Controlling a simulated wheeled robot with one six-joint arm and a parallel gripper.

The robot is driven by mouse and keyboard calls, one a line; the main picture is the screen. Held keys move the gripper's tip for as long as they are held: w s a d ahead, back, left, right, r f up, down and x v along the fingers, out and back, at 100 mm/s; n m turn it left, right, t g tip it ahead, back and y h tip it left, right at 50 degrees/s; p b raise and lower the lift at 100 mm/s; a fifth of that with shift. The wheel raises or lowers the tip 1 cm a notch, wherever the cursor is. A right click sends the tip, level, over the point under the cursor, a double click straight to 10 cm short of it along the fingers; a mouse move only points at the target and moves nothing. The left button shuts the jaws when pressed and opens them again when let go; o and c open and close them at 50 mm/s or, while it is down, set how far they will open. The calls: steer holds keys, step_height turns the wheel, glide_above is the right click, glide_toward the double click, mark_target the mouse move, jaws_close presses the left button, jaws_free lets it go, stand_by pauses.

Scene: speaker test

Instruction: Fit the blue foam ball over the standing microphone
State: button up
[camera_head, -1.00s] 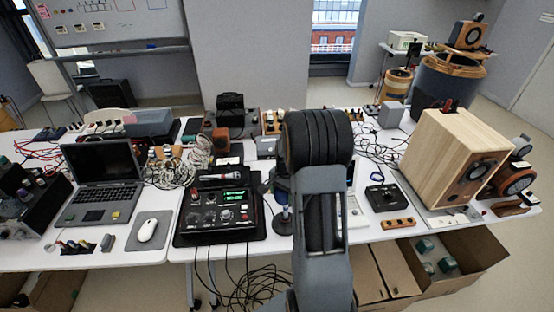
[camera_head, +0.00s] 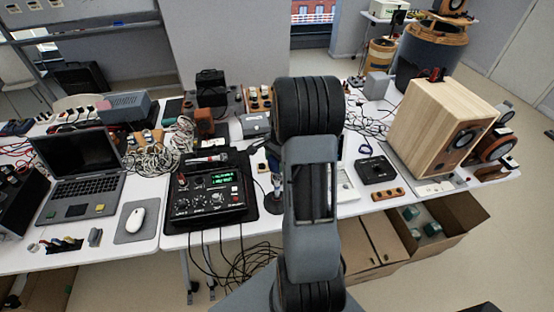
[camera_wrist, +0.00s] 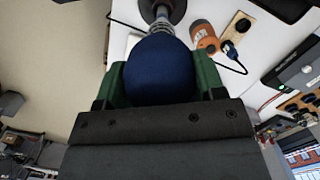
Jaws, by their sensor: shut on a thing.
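The blue foam ball (camera_wrist: 160,72) sits between the two green fingers of my gripper (camera_wrist: 160,70) in the wrist view, and the gripper is shut on it. A standing microphone (camera_wrist: 162,24) shows just beyond the ball, with a silvery shaft on a dark round base. The ball overlaps its near end, so I cannot tell whether they touch. In the head view the microphone (camera_head: 276,188) stands just left of my arm, right of the black mixer. My arm hides the gripper and ball there.
The black mixer (camera_head: 208,195) lies left of the microphone. An orange and grey device (camera_wrist: 204,36) and a wooden socket block (camera_wrist: 239,24) lie near it in the wrist view. A wooden speaker (camera_head: 440,125) stands right. Cables hang off the table's front edge.

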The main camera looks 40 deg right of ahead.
mark_target(277, 172)
steer(key=shift+f+b, duration=2.1)
steer(key=shift+f, duration=1.1)
steer(key=shift+f+b, duration=0.4)
steer(key=shift+f, duration=0.1)
steer(key=o, duration=1)
steer(key=shift+c, duration=0.2)
steer(key=shift+r, duration=0.1)
